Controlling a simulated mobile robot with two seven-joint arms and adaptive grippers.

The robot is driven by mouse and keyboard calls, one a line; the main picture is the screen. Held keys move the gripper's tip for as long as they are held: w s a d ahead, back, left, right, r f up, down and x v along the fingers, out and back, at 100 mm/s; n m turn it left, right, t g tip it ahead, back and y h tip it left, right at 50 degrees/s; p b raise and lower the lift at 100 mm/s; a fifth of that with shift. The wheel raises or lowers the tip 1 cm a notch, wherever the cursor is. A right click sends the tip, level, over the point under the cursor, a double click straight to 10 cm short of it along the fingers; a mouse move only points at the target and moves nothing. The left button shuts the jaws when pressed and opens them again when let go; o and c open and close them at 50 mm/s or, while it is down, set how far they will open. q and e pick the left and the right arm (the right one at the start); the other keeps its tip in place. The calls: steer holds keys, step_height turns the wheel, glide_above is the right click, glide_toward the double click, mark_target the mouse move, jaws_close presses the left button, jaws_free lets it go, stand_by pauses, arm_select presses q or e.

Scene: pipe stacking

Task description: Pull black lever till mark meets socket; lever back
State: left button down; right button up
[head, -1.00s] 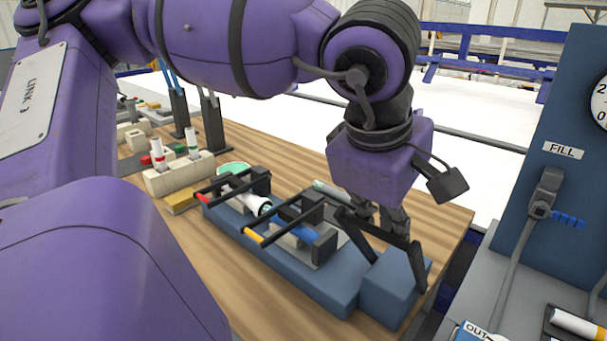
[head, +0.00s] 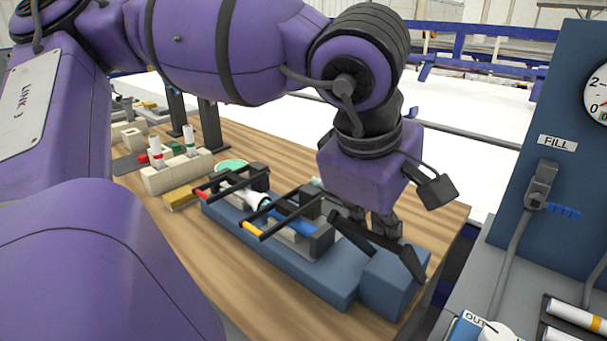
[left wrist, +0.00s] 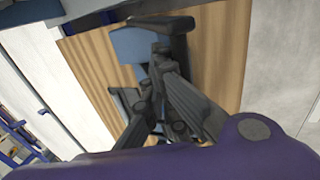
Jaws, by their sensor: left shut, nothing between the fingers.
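The black lever (head: 356,232) is a bar with side legs at the right end of the blue pulling bench (head: 330,288). It leans left, towards the pipes. My left gripper (head: 383,237) is shut with nothing between its fingers. The fingers are down by the lever bar; whether they touch it I cannot tell. The wrist view also shows the fingers (left wrist: 160,62) close to the dark lever bar (left wrist: 168,23). A white pipe with a socket (head: 256,198) and a blue pipe (head: 292,226) lie in line on the bench. The mark and the socket mouth are too small to judge.
Black rods with a red tip (head: 202,194) and a yellow tip (head: 250,228) cross the bench. A cream holder (head: 178,176) with markers and a yellow block (head: 182,198) stand to the left. A blue gauge panel (head: 560,160) rises at the right.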

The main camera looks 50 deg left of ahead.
arm_select(q)
steer(key=shift+s, duration=0.1)
arm_select(e)
steer(key=shift+w, duration=0.15)
arm_select(q)
steer(key=shift+s+f, duration=0.2)
arm_select(e)
steer(key=shift+w+a+r, duration=0.1)
steer(key=shift+w+r, duration=0.05)
steer(key=shift+w, duration=0.25)
arm_select(q)
steer(key=shift+s+d+f, duration=0.15)
steer(key=shift+s+f, duration=0.1)
steer(key=shift+s, duration=0.05)
arm_select(e)
steer(key=shift+s, duration=0.5)
steer(key=shift+w, duration=0.1)
arm_select(q)
steer(key=shift+f, duration=0.1)
arm_select(e)
steer(key=shift+w, duration=0.3)
arm_select(q)
steer(key=shift+s, duration=0.1)
arm_select(e)
steer(key=shift+s+f, duration=0.1)
steer(key=shift+f, duration=0.2)
